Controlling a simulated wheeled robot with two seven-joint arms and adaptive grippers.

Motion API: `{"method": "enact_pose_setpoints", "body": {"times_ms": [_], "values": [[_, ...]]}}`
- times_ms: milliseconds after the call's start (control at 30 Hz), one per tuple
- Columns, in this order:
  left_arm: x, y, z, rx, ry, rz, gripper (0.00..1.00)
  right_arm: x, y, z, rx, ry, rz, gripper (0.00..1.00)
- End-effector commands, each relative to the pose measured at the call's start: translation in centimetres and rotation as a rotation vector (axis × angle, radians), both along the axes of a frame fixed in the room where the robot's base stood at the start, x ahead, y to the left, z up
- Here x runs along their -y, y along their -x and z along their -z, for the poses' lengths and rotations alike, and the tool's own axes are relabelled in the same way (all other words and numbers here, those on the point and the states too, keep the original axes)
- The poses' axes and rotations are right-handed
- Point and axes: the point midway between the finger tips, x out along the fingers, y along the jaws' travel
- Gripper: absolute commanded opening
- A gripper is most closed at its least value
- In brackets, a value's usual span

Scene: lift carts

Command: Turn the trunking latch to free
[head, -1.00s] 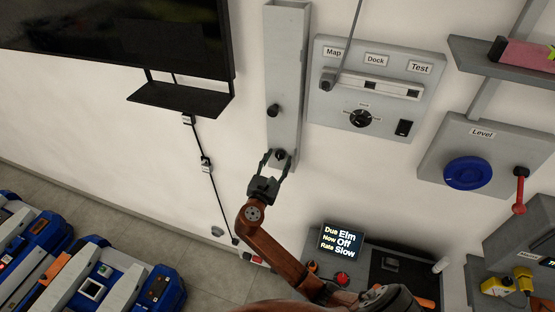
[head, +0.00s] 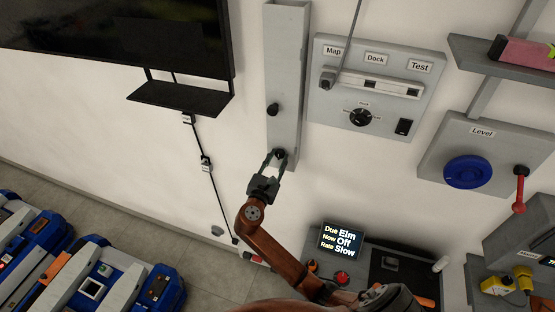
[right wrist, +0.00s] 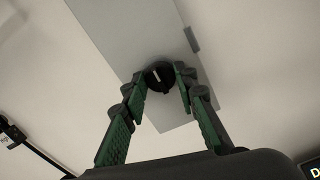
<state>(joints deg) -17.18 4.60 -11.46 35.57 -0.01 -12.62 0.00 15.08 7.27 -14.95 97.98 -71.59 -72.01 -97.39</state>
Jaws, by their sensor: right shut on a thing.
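The trunking (head: 284,70) is a tall grey channel on the wall. Its latch, a round black knob (head: 279,154), sits near the trunking's lower end. In the right wrist view the knob (right wrist: 159,77) shows a pale mark line on its face. My right gripper (head: 273,160) is at this knob, with one finger on each side of it, shut on it. In the right wrist view the fingers (right wrist: 160,84) flank the knob. My left gripper is not in view.
Another black knob (head: 272,109) is higher on the trunking. To the right is a grey panel (head: 325,103) with Map, Dock and Test labels. A Level panel with a blue wheel (head: 467,172) is farther right. A black shelf (head: 181,99) and a hanging cable (head: 213,187) are left.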

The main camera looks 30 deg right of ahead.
Motion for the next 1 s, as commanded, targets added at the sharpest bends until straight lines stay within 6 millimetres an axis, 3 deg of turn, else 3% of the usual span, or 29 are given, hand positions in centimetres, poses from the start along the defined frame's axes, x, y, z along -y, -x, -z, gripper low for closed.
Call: {"method": "enact_pose_setpoints", "body": {"times_ms": [467,1000], "values": [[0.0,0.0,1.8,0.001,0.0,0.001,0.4,0.0,0.0,0.3,0.266,-0.228,0.0,0.02],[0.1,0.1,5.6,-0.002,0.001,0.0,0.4,0.0,0.1,0.4,0.658,-0.562,0.0,0.02]]}}
